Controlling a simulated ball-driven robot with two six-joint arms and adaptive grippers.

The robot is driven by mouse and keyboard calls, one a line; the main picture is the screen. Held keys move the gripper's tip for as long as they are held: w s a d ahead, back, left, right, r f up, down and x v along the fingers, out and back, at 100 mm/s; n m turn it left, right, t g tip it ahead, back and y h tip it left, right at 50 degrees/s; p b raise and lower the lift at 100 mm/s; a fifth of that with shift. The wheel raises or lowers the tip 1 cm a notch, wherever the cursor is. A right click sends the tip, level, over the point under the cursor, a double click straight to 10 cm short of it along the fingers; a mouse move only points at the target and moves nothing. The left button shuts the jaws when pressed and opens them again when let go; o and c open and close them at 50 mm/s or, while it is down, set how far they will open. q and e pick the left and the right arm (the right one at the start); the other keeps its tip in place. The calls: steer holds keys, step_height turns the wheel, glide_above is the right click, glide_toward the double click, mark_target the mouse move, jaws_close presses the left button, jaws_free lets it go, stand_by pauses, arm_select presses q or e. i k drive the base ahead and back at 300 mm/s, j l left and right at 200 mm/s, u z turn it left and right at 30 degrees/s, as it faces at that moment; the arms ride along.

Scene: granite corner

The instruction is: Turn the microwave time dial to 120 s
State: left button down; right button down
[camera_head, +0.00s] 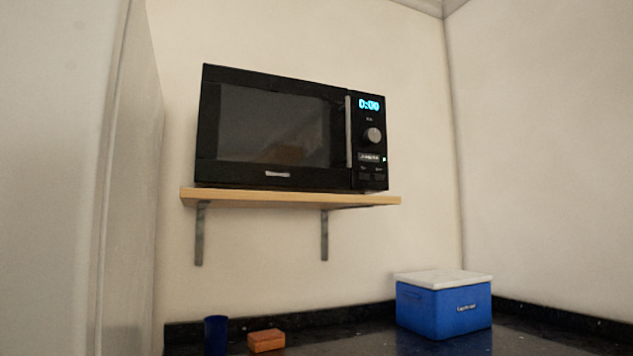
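A black microwave (270,130) stands on a wooden wall shelf, its door shut. Its round silver time dial (372,136) is on the control panel at the right of the door, below the display. The lit blue display (369,104) appears to read 0:00. A vertical silver handle (348,132) runs between the door and the panel. Small buttons lie below the dial. Neither of my grippers shows in the head view.
The wooden shelf (290,197) rests on two grey brackets. Below it, a dark granite counter (370,345) holds a blue cooler box (445,308) with a white lid, a blue cup (216,335) and an orange-brown block (266,340). A tall pale panel (70,180) stands at the left.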

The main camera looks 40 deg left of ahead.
mark_target(371, 136)
steer(key=u, duration=1.55)
